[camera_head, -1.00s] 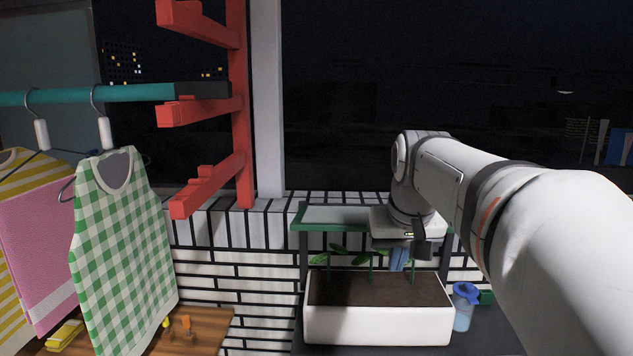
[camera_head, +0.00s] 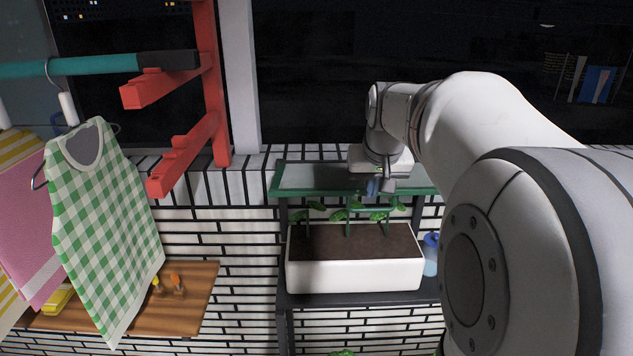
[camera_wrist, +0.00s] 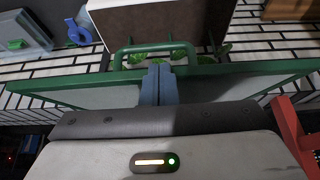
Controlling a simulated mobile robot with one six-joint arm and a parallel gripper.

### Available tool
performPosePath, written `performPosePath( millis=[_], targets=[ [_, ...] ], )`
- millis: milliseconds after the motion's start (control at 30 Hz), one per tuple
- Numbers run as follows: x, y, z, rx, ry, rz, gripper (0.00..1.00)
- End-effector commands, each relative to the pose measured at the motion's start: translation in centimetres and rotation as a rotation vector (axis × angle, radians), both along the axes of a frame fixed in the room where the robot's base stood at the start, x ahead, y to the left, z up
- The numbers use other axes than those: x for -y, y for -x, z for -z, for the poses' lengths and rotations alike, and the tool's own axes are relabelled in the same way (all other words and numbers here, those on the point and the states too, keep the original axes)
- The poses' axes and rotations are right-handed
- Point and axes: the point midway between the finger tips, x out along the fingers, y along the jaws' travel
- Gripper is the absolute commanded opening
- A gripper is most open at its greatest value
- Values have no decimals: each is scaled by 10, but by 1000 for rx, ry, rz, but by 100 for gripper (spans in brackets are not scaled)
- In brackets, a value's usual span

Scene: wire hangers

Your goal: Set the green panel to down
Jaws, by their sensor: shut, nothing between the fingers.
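The green panel (camera_head: 310,178) is a grey sheet in a green frame, above the planter in the head view. It looks close to level, tilt hard to judge. In the wrist view the panel (camera_wrist: 100,96) spans the picture, with a green handle (camera_wrist: 153,47) on its edge. My gripper (camera_head: 374,187) is at the panel's front edge, right of its middle. In the wrist view my gripper's blue fingers (camera_wrist: 159,68) are shut, empty, and their tips lie close to the handle. I cannot tell whether they touch it.
A white planter (camera_head: 355,275) with soil and several seedlings stands below the panel, a blue-lidded bottle (camera_head: 430,255) at its right. A red rack (camera_head: 185,150) and a green checked garment (camera_head: 105,225) on a hanger are left. A wooden shelf (camera_head: 195,310) is lower left.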

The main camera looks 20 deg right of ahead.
Motion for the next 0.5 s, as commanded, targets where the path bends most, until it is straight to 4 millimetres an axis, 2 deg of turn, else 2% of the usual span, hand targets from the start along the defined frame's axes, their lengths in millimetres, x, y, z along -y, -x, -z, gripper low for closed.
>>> performPosePath(
  millis=[200, 500],
  targets=[
    [4, -10, 29, -2, 0, 1, 0],
    [5, -13, 38, 1, 0, 2, 0]
  ],
)
